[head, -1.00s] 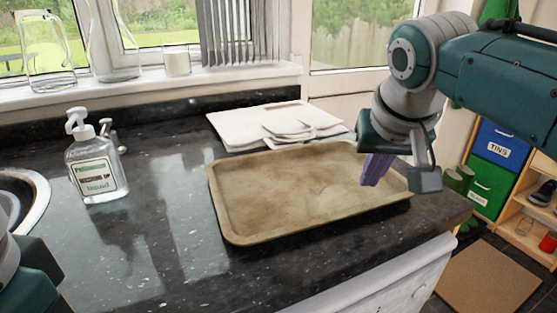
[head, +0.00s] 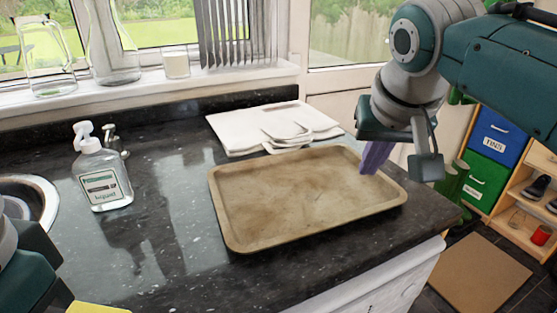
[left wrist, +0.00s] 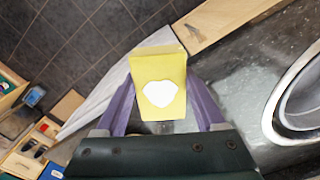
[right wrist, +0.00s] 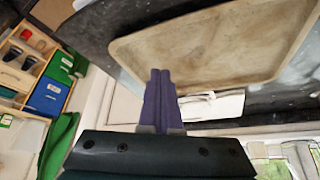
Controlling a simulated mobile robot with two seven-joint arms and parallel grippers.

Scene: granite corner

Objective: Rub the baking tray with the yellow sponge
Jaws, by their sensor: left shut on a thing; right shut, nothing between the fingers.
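The baking tray (head: 300,200) is shallow, rectangular and tan with darker stains. It lies flat and empty on the dark counter in the head view. My right gripper (head: 366,172) is shut and empty over the tray's back right end; its purple fingers also show pressed together in the right wrist view (right wrist: 161,75). My left gripper (left wrist: 160,105) is shut on the yellow sponge (left wrist: 158,72), which has a white patch on its face. In the head view only a corner of the sponge (head: 95,307) shows at the bottom left edge; the left fingers are out of view there.
A soap bottle (head: 103,178) stands left of the tray, near the sink (head: 35,195). Folded white cloths (head: 270,125) lie behind the tray. The counter between bottle and tray is clear. The counter ends just right of the tray.

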